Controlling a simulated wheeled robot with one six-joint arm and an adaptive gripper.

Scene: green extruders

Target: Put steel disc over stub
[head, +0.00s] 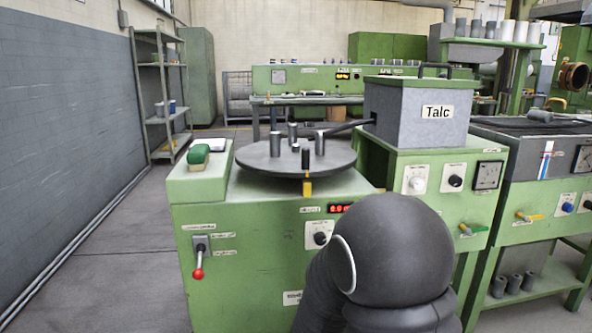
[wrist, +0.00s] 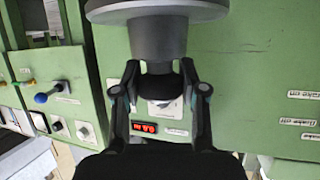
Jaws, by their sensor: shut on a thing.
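In the wrist view my gripper (wrist: 160,78) is closed around the dark narrow end of a grey steel piece. That piece, which I take to be the steel disc (wrist: 157,38), has a thick round neck and a wide flange at the top of the picture. In the head view my gripper and the held piece do not show; my rounded dark arm fills the lower middle. Several upright stubs, such as a grey one (head: 275,143) and a dark one (head: 305,158), stand on a round dark plate (head: 265,164). I cannot tell which stub the task means.
The plate sits on a green machine (head: 245,245) with a red-knobbed lever (head: 199,258). A grey Talc box (head: 415,118) stands behind right. A green-topped item (head: 199,152) lies on the left ledge. The aisle floor (head: 110,250) at left is clear.

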